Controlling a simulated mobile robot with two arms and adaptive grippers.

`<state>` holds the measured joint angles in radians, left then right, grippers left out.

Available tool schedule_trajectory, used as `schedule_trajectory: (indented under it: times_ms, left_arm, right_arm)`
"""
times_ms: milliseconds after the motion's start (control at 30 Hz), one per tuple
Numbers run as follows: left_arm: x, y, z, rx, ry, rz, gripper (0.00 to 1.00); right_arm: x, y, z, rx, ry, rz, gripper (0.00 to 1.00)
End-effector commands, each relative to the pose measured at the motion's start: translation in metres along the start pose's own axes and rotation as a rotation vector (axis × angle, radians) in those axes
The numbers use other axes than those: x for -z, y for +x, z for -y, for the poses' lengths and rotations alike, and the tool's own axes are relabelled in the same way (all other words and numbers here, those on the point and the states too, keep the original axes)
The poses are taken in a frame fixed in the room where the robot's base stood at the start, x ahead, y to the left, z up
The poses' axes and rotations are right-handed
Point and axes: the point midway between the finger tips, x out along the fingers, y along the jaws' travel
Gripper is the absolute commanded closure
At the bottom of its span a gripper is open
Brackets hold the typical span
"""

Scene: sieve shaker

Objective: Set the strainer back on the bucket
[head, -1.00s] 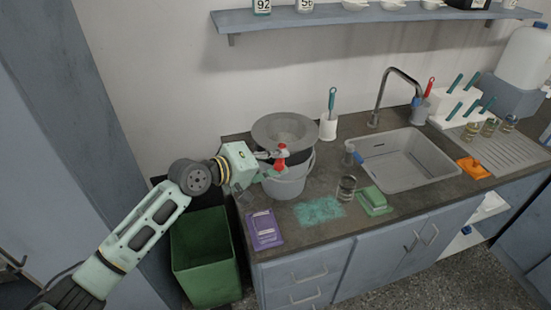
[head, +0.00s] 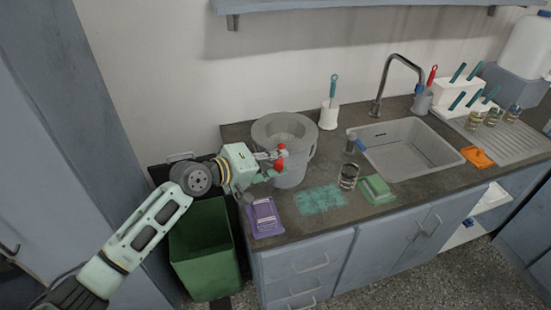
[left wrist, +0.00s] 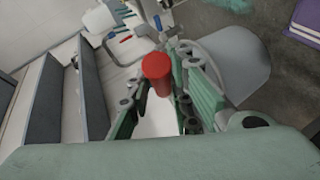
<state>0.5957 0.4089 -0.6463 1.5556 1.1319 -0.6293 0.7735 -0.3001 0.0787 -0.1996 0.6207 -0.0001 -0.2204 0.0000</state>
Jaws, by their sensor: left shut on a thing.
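My left gripper (head: 271,163) is at the bucket's near left side, shut on the red handle (head: 280,166). In the left wrist view the red handle (left wrist: 157,73) stands between the fingers, with the bucket (left wrist: 237,63) close to the right. The fingers hide part of the handle. My right gripper is not in view.
A brush in a white holder (head: 329,116) stands behind right. The sink (head: 457,158) is right; a green bin (head: 204,250) stands below left.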

Motion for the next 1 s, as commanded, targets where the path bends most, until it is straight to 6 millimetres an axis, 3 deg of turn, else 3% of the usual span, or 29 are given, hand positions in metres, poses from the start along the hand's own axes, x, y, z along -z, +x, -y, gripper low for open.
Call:
schedule_trajectory:
  times_ms: [367,400,600,1000]
  left_arm:
    - [-0.0011,-0.0001,0.0011,-0.003,0.001,-0.002,1.00]
    - [-0.0011,-0.0001,0.0011,-0.003,0.001,-0.002,0.77]
    - [-0.0013,-0.0001,0.0015,-0.002,0.000,-0.001,0.59]
    - [-0.0016,-0.0052,0.0036,0.002,-0.001,0.000,0.58]
  right_arm:
    - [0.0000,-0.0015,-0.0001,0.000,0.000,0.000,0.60]
    - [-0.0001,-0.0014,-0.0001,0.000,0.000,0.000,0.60]
    - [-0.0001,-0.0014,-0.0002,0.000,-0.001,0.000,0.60]
    - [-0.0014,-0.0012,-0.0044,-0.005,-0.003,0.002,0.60]
